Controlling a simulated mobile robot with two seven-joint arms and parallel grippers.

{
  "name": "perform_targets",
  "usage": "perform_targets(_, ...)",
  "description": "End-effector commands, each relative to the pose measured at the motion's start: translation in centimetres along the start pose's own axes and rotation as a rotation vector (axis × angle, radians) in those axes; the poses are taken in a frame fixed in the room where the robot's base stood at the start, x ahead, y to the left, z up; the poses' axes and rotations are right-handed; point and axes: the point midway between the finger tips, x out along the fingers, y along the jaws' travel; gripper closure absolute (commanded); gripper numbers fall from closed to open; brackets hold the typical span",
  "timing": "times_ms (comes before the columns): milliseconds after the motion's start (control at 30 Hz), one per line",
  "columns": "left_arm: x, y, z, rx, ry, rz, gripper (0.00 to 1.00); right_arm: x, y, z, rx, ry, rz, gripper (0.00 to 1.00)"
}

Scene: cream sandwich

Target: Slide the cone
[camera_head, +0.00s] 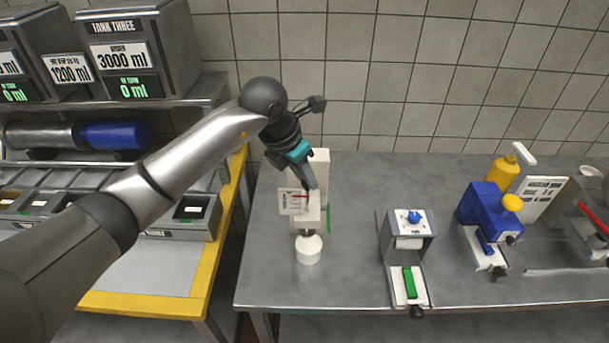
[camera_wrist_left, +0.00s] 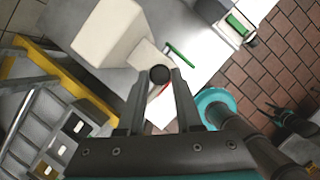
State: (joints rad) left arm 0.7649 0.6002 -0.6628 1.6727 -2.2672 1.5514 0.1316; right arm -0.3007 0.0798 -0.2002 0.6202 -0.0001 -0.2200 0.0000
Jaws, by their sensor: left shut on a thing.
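My left gripper (camera_head: 309,186) reaches down from the left onto a white machine on the steel table. In the left wrist view its two fingers (camera_wrist_left: 158,80) are closed around a small dark round knob (camera_wrist_left: 159,74) at the machine. The white machine (camera_head: 309,163) has a tall back block, a label plate, a red mark and a green strip (camera_head: 328,218). A short white round piece (camera_head: 308,250) stands at its front; I cannot tell for certain whether this is the cone. The fingers hide part of the machine's top.
A grey device with a blue knob (camera_head: 413,217) and green handle stands right of the machine, with a blue device (camera_head: 487,207) farther right. A yellow-framed rack (camera_head: 150,305) with bins is at the left. Bare steel table (camera_head: 352,200) lies between the machine and the grey device.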

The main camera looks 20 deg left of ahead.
Motion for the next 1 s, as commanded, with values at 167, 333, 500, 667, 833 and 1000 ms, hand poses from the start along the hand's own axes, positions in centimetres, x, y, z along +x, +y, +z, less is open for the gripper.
perform_targets(167, -0.4, 0.1, 0.4, 0.000, -0.014, 0.002, 0.49, 0.0, 0.0, 0.0, 0.000, 0.000, 0.000, 0.50)
perform_targets(333, -0.3, 0.1, 0.3, 0.000, -0.010, 0.002, 0.36, 0.0, 0.0, 0.0, 0.000, 0.000, 0.000, 0.50)
perform_targets(500, -0.2, 0.1, 0.3, 0.000, -0.009, 0.001, 0.36, 0.0, 0.0, 0.0, 0.000, 0.000, 0.000, 0.50)
perform_targets(667, -1.0, 0.1, 0.3, 0.001, -0.011, 0.003, 0.36, 0.1, 0.0, 0.0, 0.000, 0.000, 0.000, 0.50)
perform_targets(833, -4.0, 0.2, 0.3, 0.003, -0.014, 0.005, 0.36, 0.6, 0.0, 0.0, 0.001, 0.000, 0.000, 0.50)
perform_targets(1000, -8.3, 0.2, 0.2, 0.003, -0.015, 0.007, 0.36, 1.2, 0.0, 0.1, 0.001, 0.000, 0.000, 0.50)
